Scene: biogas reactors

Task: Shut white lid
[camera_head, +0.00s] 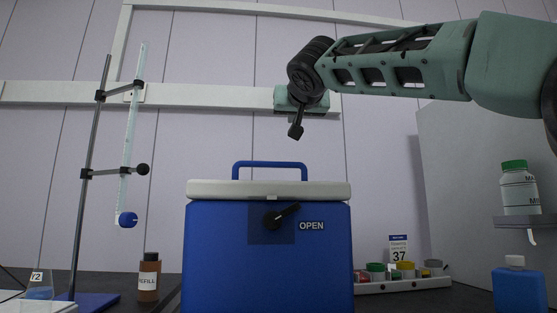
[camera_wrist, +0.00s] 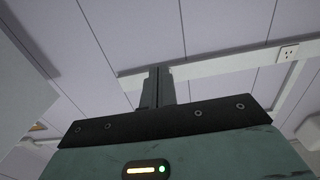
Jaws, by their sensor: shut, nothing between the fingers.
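The white lid (camera_head: 215,190) lies level across the top of a blue cooler box (camera_head: 225,270), with a blue carrying handle (camera_head: 270,164) rising above it. I see no clear gap between lid and box. On the box front is a black latch knob (camera_head: 271,221), its lever angled up to the right, beside the printed word OPEN. My gripper (camera_head: 296,132) is in the air above the lid, right of its middle, touching nothing. Its fingers are together and empty; they also show in the wrist view (camera_wrist: 157,88), which shows only wall beyond them.
A stand (camera_head: 90,170) with a clamped glass tube and a brown REFILL bottle (camera_head: 149,278) are at left. At right are a rack (camera_head: 400,285) of coloured-lid jars, a blue bottle (camera_head: 518,288) and a white green-capped bottle (camera_head: 519,190) on a wall shelf. Space above the lid is clear.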

